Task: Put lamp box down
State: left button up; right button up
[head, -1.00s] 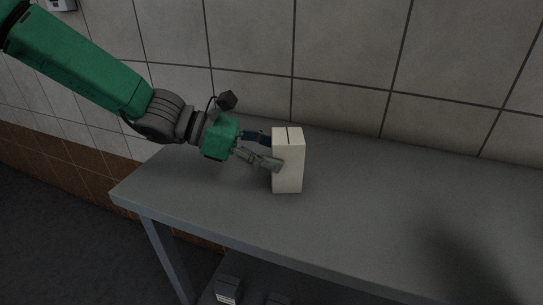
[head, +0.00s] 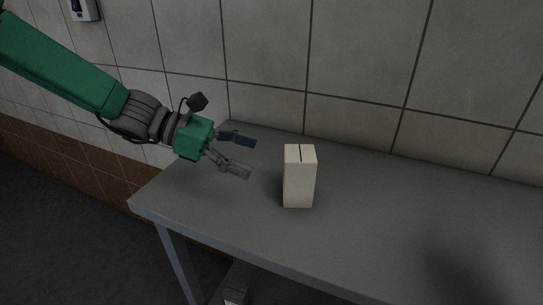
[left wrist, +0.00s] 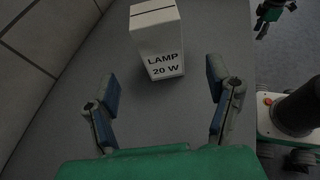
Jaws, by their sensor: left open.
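The lamp box (head: 299,180) is a white upright box standing on the grey table (head: 400,213). In the left wrist view the box (left wrist: 158,42) shows the print "LAMP 20 W" and stands ahead of the fingers, apart from them. My left gripper (head: 243,156) is open and empty, to the left of the box in the head view, with a clear gap between fingertips and box. In the left wrist view both fingers of the left gripper (left wrist: 162,92) are spread wide. My right gripper is not in the head view; a dark gripper-like part shows at the top right of the left wrist view.
A tiled wall (head: 360,60) runs behind the table. The tabletop right of the box is bare apart from a dark shadow. A small box-like thing (head: 235,296) is low under the table. A dispenser-like fixture (head: 83,9) hangs on the wall at the upper left.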

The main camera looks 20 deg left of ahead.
pick_arm(q)
jog(key=p+v, duration=0.1)
jog(key=v, duration=0.3)
dwell(0.5)
